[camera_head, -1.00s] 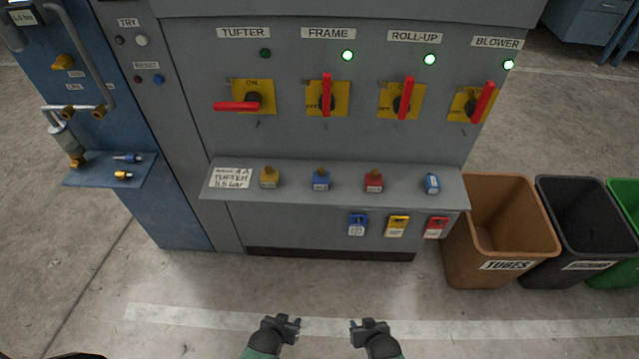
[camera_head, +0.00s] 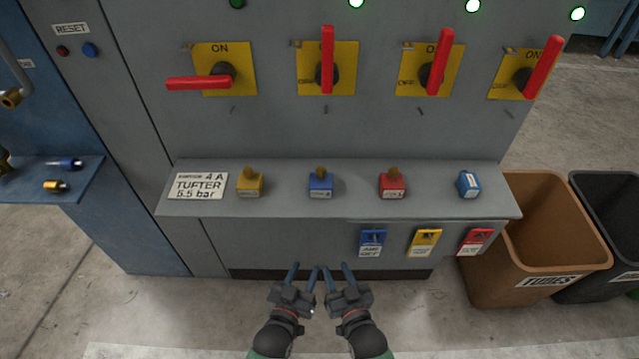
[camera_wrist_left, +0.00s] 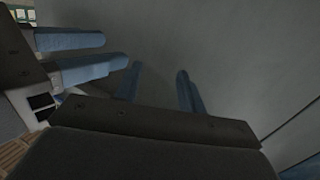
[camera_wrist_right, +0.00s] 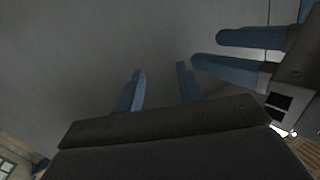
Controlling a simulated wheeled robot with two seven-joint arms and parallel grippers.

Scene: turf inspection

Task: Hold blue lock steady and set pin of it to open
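The blue lock (camera_head: 320,184) stands on the grey shelf (camera_head: 450,206), between a yellow lock (camera_head: 250,183) and a red lock (camera_head: 392,184). A brass-coloured pin or knob shows on its top; its exact setting is too small to tell. My left gripper (camera_head: 305,268) and right gripper (camera_head: 331,268) are side by side, below and in front of the shelf. Both have their fingers apart and nothing between them. The left wrist view shows the open left fingers (camera_wrist_left: 158,88); the right wrist view shows the open right fingers (camera_wrist_right: 160,88). Neither gripper touches a lock.
A blue-and-white item (camera_head: 469,185) lies at the shelf's right end, and a label plate (camera_head: 198,186) at its left. Tags (camera_head: 424,243) hang under the shelf edge. Red switch handles (camera_head: 327,60) stick out above. A brown bin (camera_head: 480,280) stands at right.

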